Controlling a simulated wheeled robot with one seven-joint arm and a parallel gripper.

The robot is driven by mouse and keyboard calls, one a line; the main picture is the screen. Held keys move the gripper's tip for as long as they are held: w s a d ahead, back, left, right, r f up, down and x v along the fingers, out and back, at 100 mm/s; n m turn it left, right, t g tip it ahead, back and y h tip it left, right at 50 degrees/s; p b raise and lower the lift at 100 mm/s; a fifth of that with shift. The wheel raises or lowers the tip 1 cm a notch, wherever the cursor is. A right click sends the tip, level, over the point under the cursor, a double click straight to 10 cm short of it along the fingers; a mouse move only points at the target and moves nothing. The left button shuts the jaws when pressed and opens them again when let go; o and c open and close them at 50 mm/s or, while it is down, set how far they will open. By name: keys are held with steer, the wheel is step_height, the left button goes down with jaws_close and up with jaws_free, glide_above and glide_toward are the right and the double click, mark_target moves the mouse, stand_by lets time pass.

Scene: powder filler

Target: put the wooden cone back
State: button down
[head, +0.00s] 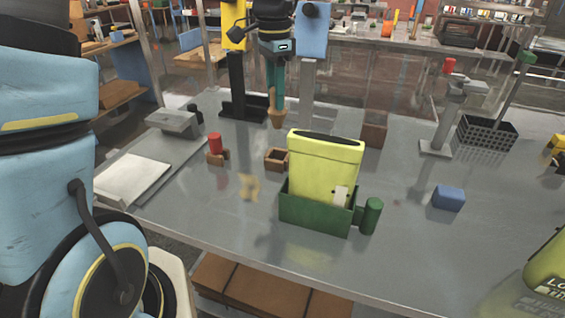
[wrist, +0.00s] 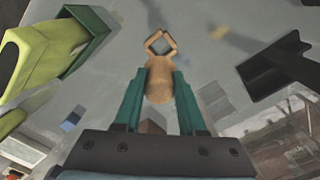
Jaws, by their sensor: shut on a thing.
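My gripper (head: 275,97) points down above the table, with its green fingers shut on the wooden cone (head: 276,119). The cone hangs narrow end down, clear of the table. A small open square wooden holder (head: 276,159) stands on the table, below the cone in the head view, and looks empty. In the wrist view the cone (wrist: 159,82) sits between the fingers, and the holder (wrist: 160,43) shows just beyond its tip. The gap in depth between cone and holder is hard to tell.
A yellow-green container in a green box (head: 315,213) stands right of the holder, with a green cylinder (head: 371,215) beside it. A red cylinder (head: 215,144) stands in a brown holder to the left. A dark stand (head: 240,95) is behind.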

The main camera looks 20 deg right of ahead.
mark_target(276, 127)
step_height(276, 127, down, 10)
steer(key=p, duration=0.3)
steer(key=shift+w+f, duration=0.1)
steer(key=shift+f, duration=0.1)
steer(key=shift+d+f, duration=0.1)
steer(key=shift+f, duration=0.05)
steer(key=shift+f+b, duration=0.3)
steer(key=shift+f, duration=0.15)
steer(key=shift+c, duration=2.4)
jaws_free()
step_height(276, 127, up, 13)
steer(key=shift+f+b, duration=0.1)
steer(key=shift+b, duration=1)
